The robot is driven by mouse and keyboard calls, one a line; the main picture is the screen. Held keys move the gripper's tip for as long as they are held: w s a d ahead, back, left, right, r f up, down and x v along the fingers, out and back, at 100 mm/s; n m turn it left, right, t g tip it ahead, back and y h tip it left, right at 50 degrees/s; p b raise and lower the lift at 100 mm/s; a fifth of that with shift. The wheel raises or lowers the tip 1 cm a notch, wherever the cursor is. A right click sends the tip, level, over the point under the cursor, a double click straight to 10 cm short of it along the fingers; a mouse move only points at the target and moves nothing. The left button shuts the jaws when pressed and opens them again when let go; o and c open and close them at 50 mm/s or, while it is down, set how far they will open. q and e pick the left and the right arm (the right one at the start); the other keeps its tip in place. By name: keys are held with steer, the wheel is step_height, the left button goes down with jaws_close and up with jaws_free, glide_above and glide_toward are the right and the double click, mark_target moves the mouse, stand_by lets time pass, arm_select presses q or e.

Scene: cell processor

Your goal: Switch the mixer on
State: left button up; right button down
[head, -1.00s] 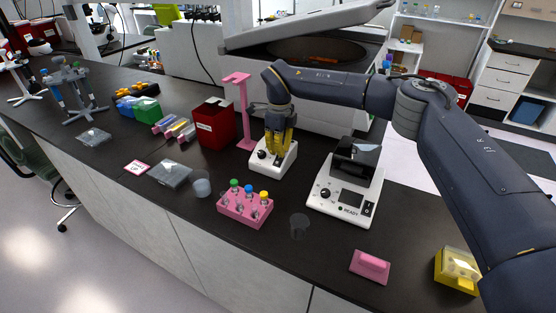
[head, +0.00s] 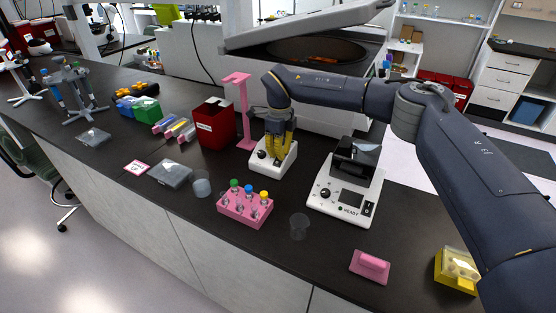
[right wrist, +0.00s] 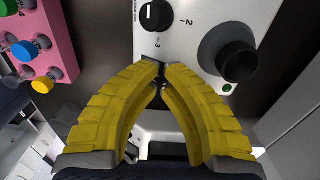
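The mixer (head: 287,160) is a small white device with a dark dial on its front, standing on the black bench in the head view. In the right wrist view the mixer's white face (right wrist: 188,48) shows a black dial (right wrist: 155,15) with numbers, a round black cup (right wrist: 236,58) and a small green spot. My right gripper (head: 276,157) points down at the mixer. In the right wrist view its yellow fingertips (right wrist: 163,68) are drawn together over the mixer, with nothing seen held. Whether they touch it I cannot tell. My left gripper is not in view.
A pink rack (head: 231,208) with capped tubes stands in front of the mixer. A white device with a screen (head: 325,192) stands to the right. A pink stand (head: 242,100) and a red box (head: 216,124) are to the left. A clear cup (head: 299,226) sits in front.

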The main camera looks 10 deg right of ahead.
steer(key=shift+f, duration=0.45)
stand_by(0.3)
steer(key=shift+r, duration=3.55)
